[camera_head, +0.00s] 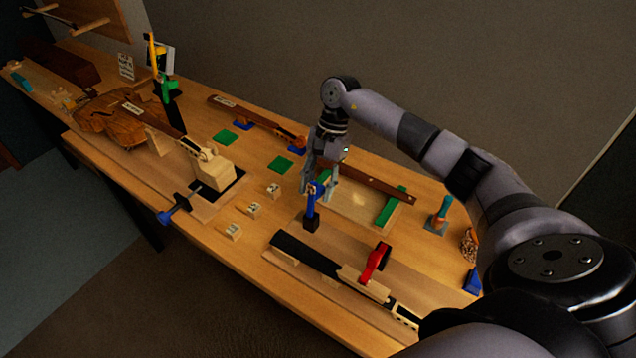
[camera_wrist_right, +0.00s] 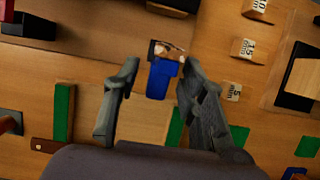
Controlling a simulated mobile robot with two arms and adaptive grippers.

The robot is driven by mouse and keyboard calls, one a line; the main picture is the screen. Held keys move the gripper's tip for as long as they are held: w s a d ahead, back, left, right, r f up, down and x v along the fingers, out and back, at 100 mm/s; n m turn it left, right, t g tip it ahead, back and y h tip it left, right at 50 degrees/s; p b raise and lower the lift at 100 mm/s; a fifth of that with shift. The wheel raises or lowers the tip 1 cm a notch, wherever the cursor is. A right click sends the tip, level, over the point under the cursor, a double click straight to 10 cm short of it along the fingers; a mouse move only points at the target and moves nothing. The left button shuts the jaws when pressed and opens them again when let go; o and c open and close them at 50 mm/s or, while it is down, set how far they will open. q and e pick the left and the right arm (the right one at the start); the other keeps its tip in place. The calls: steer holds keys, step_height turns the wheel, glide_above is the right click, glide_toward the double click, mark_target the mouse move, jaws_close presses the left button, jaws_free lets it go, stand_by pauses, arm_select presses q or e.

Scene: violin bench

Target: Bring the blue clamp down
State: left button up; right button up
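The blue clamp (camera_head: 311,204) is upright with a dark foot, near the middle of the bench. My right gripper (camera_head: 321,184) points down at its upper part. In the right wrist view the blue clamp (camera_wrist_right: 162,76) lies between the fingertips of the right gripper (camera_wrist_right: 158,75). The fingers are apart. A gap shows on the clamp's left, and the right finger is close beside it; whether it touches I cannot tell. I cannot tell whether the clamp's foot rests on the bench. My left gripper is not in view.
A red clamp (camera_head: 376,262) stands on a black fingerboard jig (camera_head: 310,255) in front. Small numbered blocks (camera_head: 253,209) stand to the left. A violin body (camera_head: 112,118) and a jig (camera_head: 212,172) are farther left.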

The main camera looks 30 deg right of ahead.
jaws_close()
stand_by(0.4)
stand_by(0.4)
